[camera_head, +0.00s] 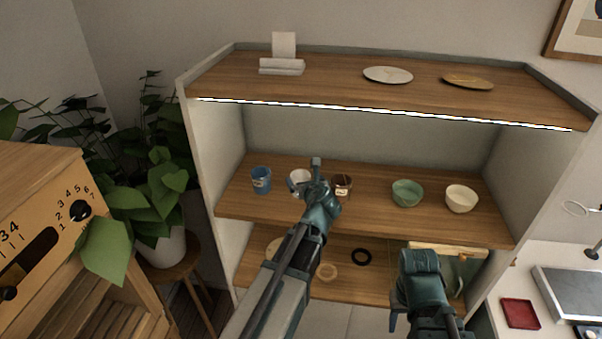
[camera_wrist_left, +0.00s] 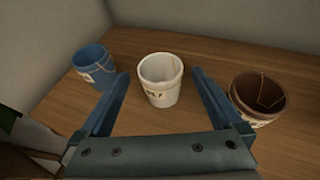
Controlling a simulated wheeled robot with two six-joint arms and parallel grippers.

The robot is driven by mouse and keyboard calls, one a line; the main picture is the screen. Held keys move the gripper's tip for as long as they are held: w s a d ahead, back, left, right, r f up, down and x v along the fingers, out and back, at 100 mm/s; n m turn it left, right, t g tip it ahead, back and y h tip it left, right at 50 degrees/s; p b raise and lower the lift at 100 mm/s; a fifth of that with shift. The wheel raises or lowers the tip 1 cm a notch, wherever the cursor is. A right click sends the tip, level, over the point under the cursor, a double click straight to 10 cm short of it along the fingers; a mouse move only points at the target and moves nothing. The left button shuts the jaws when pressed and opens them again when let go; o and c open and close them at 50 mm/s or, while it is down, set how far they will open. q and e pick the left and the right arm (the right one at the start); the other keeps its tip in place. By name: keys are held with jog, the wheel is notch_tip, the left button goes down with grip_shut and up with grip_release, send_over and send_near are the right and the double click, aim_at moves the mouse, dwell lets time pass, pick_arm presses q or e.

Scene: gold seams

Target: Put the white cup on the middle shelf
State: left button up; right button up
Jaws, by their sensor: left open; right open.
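The white cup (camera_head: 299,177) stands upright on the middle shelf (camera_head: 375,208), partly hidden behind my left gripper (camera_head: 312,177) in the head view. In the left wrist view the white cup (camera_wrist_left: 160,82) has dark lettering on its front. My left gripper is open and empty, with one finger seen on each side of the cup and a gap on both sides. I cannot tell how far the fingertips reach past it. My right gripper (camera_head: 397,315) is open, low in front of the bottom shelf, and its fingers are mostly hidden.
A blue cup (camera_head: 261,180) stands left of the white cup and a brown cup (camera_head: 342,184) right of it. A green bowl (camera_head: 407,193) and a cream bowl (camera_head: 461,198) stand farther right. The upper shelf (camera_head: 340,88) overhangs. A plant (camera_head: 160,195) is at the left.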

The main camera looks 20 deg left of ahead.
pick_arm(q)
jog(key=p+v, duration=0.2)
jog(key=v, duration=0.5)
jog(key=s+d+f+n+g+h, duration=0.3)
jog(key=s+d+f+n+g, duration=0.2)
jog(key=s+d+n, duration=0.5)
jog(key=s+d+f+n+g+h, duration=0.4)
jog(key=s+d+f+n+g, duration=0.2)
jog(key=n, duration=0.9)
jog(key=s+d+f, duration=0.2)
jog(key=s+d, duration=0.2)
jog(key=d, duration=0.1)
jog(key=shift+s+f, duration=0.15)
jog(key=shift+s, duration=0.15)
jog(key=shift+f, duration=0.1)
